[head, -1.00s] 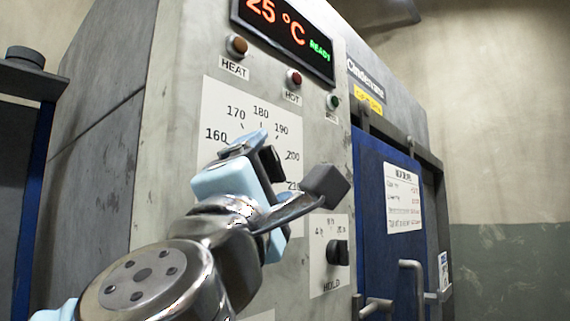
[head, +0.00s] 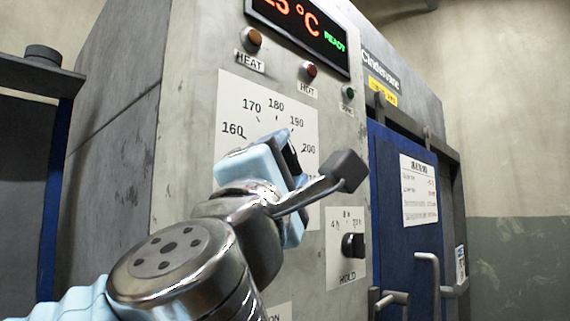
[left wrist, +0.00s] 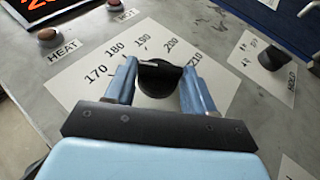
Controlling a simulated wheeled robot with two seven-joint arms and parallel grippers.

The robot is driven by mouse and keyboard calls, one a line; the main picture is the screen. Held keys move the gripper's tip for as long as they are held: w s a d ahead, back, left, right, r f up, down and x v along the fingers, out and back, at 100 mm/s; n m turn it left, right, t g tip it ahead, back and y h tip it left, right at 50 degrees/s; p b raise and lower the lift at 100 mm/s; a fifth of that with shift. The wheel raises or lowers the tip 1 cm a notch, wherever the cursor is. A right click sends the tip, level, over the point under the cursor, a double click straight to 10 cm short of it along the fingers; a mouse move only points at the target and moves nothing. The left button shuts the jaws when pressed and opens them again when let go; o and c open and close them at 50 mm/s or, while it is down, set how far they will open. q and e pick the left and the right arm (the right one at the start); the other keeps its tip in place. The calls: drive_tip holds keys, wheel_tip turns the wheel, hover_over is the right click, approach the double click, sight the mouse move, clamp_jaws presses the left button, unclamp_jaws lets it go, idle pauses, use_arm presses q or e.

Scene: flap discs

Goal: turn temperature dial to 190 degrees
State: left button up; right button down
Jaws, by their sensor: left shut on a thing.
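The temperature dial is a black round knob with a raised grip bar (left wrist: 160,74), on a white scale plate (left wrist: 82,81) marked from 170 to 210 in the left wrist view. My left gripper (left wrist: 158,70) has its two blue fingers on either side of the knob and is shut on it. I cannot tell which number the dial points to. In the head view my left gripper (head: 287,150) covers most of the dial and the lower right of the scale plate (head: 235,105), where 160 to 200 can be read.
A red-digit display (head: 300,30) shows READY above HEAT (head: 251,39) and HOT (head: 310,69) lamps. A smaller black HOLD knob (head: 353,245) sits lower right of the dial. A blue door (head: 395,180) with a handle (head: 428,280) is to the right.

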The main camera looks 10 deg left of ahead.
use_arm(q)
drive_tip(key=m+g, duration=0.2)
drive_tip(key=g, duration=0.1)
drive_tip(key=shift+s+r+g, duration=0.15)
drive_tip(key=shift+r+g, duration=0.15)
drive_tip(key=shift+r+m+g, duration=0.2)
drive_tip(key=shift+m+g, duration=0.6)
drive_tip(key=shift+g, duration=0.6)
drive_tip(key=o, duration=1)
drive_tip(key=shift+a, duration=0.1)
drive_tip(key=shift+o, duration=0.2)
drive_tip(key=v, duration=1.4)
